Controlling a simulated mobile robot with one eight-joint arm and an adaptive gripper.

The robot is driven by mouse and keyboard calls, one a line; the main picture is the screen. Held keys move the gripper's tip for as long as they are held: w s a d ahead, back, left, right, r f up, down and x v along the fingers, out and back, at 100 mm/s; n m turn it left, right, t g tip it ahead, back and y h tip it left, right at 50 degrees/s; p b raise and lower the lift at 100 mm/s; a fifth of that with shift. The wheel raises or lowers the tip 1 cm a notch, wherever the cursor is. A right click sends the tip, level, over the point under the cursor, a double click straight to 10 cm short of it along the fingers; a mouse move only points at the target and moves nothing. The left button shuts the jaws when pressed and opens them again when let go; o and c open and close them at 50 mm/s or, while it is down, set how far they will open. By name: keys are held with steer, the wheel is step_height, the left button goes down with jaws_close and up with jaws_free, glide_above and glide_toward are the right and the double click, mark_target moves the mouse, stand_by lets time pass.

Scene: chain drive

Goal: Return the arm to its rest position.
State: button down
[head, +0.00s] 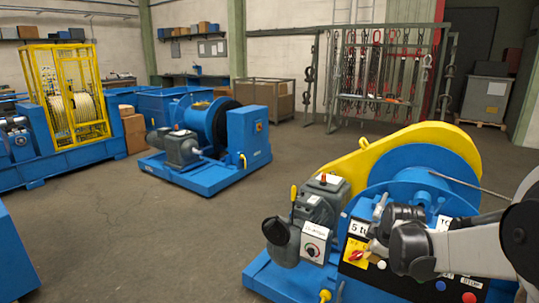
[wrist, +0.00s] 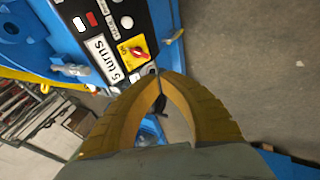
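My arm reaches in from the right of the head view, and my gripper (head: 374,246) is by the black control panel (head: 398,284) of the near blue winch. In the wrist view my gripper's two tan fingers (wrist: 157,76) arch together and their tips meet, with nothing visible held between them. The red rotary switch (wrist: 138,53) on its yellow plate is just beyond the tips and looks apart from them. The switch also shows in the head view (head: 356,257). A "5 turns" label (wrist: 106,58) is beside it. My arm hides part of the panel.
The near winch has a blue drum (head: 425,175), a yellow guard (head: 375,158) and a grey motor (head: 321,203) with a dial. Another blue winch (head: 248,135) stands behind, and a yellow cage (head: 68,98) at left. Open floor (head: 140,225) lies between them.

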steer(key=s+a+r+m, duration=0.2)
steer(key=s+a+m, duration=0.2)
steer(key=s, duration=0.5)
steer(key=s+a+r+m, duration=0.3)
steer(key=s, duration=0.7)
steer(key=s+a+r+m, duration=0.2)
steer(key=s+a+m, duration=0.2)
steer(key=s, duration=0.6)
steer(key=shift+a+r+m+t+y, duration=0.3)
